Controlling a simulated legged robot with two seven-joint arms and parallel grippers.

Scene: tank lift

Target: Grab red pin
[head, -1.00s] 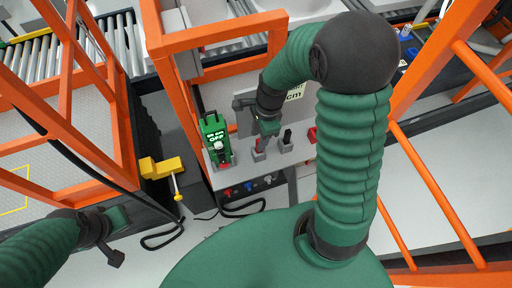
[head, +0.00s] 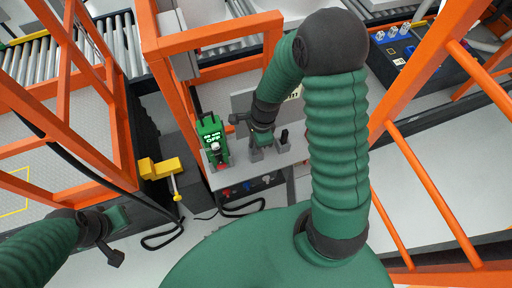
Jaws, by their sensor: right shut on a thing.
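My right gripper (head: 257,143) points down over a grey block (head: 256,154) on the small grey bench. It is shut on the red pin, which my gripper now hides almost wholly; I cannot tell whether the pin is still in the block. A second grey block (head: 283,146) with a black pin (head: 284,134) stands just right of it. My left gripper (head: 115,235) is at the lower left, away from the bench; its jaw opening is unclear.
A green device with a lit display (head: 211,136) stands left of the blocks on the bench (head: 230,177). Orange frame posts (head: 180,112) rise close on the left. A yellow handle (head: 160,167) sticks out left of the bench. Coloured connectors (head: 248,185) line the bench front.

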